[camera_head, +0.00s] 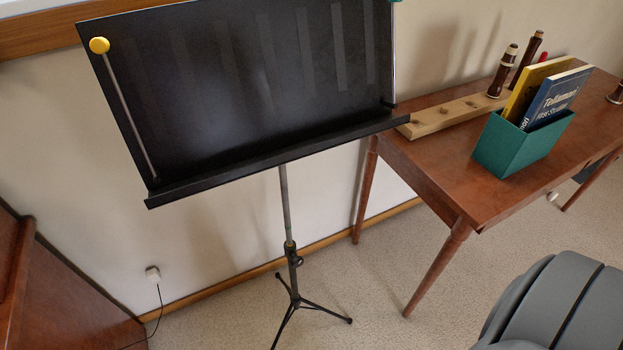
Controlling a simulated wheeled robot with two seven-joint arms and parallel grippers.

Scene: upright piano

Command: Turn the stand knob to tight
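A black music stand (240,90) stands in front of the wall, with its wide desk tilted back. Its thin pole (285,205) runs down to a spread tripod base (295,302). The small dark stand knob (298,261) sticks out to the right of the pole's collar, just above the tripod legs. It is too small to tell whether it is tight or loose.
A yellow-tipped wire arm (126,110) lies along the desk's left side. A brown wooden table (430,150) stands to the right, with a green book box (520,150) and a wooden block (450,113) on it. Brown wooden furniture (70,300) is at lower left. Carpet around the tripod is clear.

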